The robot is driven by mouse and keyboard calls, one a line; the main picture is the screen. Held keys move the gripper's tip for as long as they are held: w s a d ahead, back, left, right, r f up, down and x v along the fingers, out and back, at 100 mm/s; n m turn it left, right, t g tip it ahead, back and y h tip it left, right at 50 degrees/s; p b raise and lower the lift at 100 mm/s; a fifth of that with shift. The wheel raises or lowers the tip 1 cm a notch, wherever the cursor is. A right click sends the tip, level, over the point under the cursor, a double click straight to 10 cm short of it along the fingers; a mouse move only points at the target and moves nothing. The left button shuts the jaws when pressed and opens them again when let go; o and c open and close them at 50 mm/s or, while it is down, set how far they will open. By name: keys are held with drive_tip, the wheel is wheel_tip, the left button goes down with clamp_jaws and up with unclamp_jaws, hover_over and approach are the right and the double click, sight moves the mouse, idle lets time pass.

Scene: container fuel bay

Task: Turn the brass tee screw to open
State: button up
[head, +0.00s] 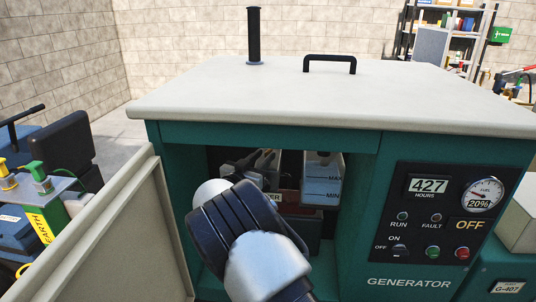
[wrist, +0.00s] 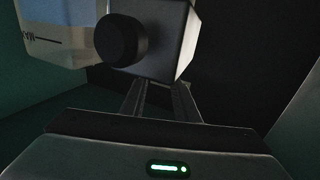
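I cannot make out the brass tee screw in either view. My arm reaches through the open front of the green generator cabinet (head: 172,215), and its wrist covers part of the compartment. My gripper (wrist: 160,92) shows in the wrist view as two dark fingers with a gap between them. I cannot tell whether anything is between the fingers.
A translucent container (head: 322,178) marked MAX and MIN stands right of my wrist; it shows upside down in the wrist view (wrist: 62,28). The cabinet door (head: 115,235) stands open at left. The control panel (head: 440,225) reads OFF. A black pipe (head: 254,35) rises from the top.

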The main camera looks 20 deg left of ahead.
sight(268, 153)
drive_tip(key=shift+w+d, duration=0.15)
drive_tip(key=shift+w, duration=0.8)
drive_tip(key=shift+w+d, duration=0.1)
drive_tip(key=shift+w, duration=0.85)
clamp_jaws()
drive_tip(key=n+y+b, duration=0.1)
drive_tip(key=y+b, duration=0.1)
drive_tip(key=n+y+b, duration=0.2)
drive_tip(key=y+b, duration=0.1)
drive_tip(key=shift+d+f+b, duration=0.2)
drive_tip(key=shift+b, duration=0.15)
drive_tip(key=shift+a+r+n+y+b, duration=0.1)
drive_tip(key=shift+r+n+y+b, duration=0.15)
drive_tip(key=shift+n+y+b, duration=0.5)
